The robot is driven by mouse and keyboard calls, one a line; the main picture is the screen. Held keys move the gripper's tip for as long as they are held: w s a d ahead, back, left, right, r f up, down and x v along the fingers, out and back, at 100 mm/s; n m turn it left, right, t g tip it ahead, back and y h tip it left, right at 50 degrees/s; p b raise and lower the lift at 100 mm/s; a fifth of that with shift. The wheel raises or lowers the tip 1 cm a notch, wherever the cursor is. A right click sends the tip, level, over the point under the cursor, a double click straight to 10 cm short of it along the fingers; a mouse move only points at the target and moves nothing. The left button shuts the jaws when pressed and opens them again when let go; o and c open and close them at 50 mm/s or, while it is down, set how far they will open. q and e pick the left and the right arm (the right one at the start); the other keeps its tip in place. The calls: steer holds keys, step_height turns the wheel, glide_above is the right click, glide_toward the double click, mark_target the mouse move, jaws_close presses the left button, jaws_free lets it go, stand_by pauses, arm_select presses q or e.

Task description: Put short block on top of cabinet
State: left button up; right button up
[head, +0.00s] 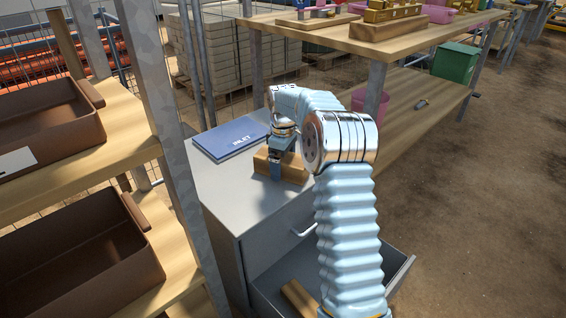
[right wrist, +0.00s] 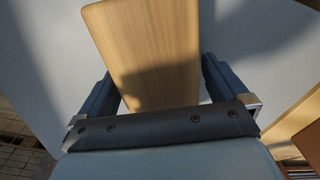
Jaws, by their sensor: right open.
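A grey cabinet (head: 218,183) stands in the middle of the head view, its drawer (head: 345,275) pulled open. A light wooden block (head: 295,172) appears to rest on the cabinet top, partly hidden behind my right gripper (head: 277,168). In the right wrist view the same block (right wrist: 150,45) lies between the two spread fingers of my right gripper (right wrist: 160,97), which is open. Another wooden block (head: 299,298) lies in the open drawer, partly cut off by the frame and near my right arm. My left gripper is not in view.
A shelf with brown bins (head: 75,255) and a metal post (head: 150,80) stands close at left. A wooden workbench (head: 340,36) stands behind. Floor at right is clear.

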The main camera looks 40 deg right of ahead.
step_height(320, 180, up, 12)
steer(key=shift+p, duration=1.2)
steer(key=shift+r, duration=0.15)
steer(key=shift+s, duration=0.1)
